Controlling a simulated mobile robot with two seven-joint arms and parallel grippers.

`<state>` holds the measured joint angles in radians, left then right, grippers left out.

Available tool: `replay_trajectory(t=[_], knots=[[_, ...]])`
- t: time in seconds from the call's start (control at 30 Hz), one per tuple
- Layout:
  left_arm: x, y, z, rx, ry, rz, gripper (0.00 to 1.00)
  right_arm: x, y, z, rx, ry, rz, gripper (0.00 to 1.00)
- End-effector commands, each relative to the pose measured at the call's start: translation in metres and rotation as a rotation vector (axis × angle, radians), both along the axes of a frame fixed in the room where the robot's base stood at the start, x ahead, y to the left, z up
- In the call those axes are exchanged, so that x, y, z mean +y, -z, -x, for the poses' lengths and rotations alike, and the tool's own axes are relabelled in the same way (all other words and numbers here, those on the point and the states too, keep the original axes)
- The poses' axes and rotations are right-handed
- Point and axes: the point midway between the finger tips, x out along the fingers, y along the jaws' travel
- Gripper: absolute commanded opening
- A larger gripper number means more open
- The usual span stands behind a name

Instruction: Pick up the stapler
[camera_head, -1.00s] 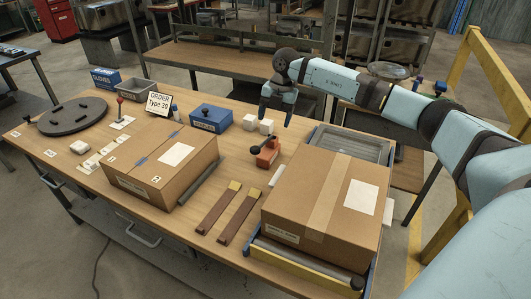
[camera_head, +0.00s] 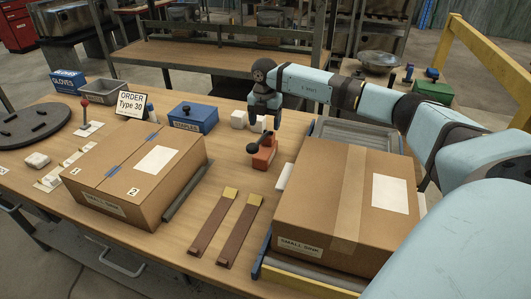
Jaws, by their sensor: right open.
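The stapler looks to be the orange tool with a black knobbed handle (camera_head: 263,155), standing on the wooden table between the two cardboard boxes. My right gripper (camera_head: 264,120) is open and empty, with its fingers pointing down. It is just above and behind the stapler in the picture, and its fingertips come near the black handle. Whether they touch it cannot be told. My left gripper is not in view.
A large closed box (camera_head: 322,200) sits right of the stapler on a roller tray. Another box (camera_head: 137,175) is at the left. A blue staples box (camera_head: 194,118) and small white blocks (camera_head: 239,119) stand behind. Two brown strips (camera_head: 240,230) lie in front.

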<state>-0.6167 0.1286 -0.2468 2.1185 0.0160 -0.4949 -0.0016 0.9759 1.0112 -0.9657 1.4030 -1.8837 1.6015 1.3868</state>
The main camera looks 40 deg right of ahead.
Motion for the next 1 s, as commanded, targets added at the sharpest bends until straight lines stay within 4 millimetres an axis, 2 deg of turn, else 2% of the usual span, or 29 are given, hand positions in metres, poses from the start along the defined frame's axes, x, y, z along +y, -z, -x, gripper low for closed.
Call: replay_trajectory(t=[0.1,0.37,0.6,0.87,1.0], knots=[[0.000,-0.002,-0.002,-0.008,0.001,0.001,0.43,0.000,0.014,0.000,0.001,0.000,0.000,0.72],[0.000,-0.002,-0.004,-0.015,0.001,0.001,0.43,-0.003,0.031,0.000,0.000,0.000,-0.001,0.72],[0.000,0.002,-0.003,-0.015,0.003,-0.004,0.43,-0.007,0.066,0.001,0.001,-0.001,-0.002,0.72],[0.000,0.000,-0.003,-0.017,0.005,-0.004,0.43,-0.007,0.070,0.001,0.000,-0.001,-0.001,0.72],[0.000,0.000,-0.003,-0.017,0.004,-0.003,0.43,-0.007,0.070,0.001,0.000,-0.001,-0.001,0.42]])
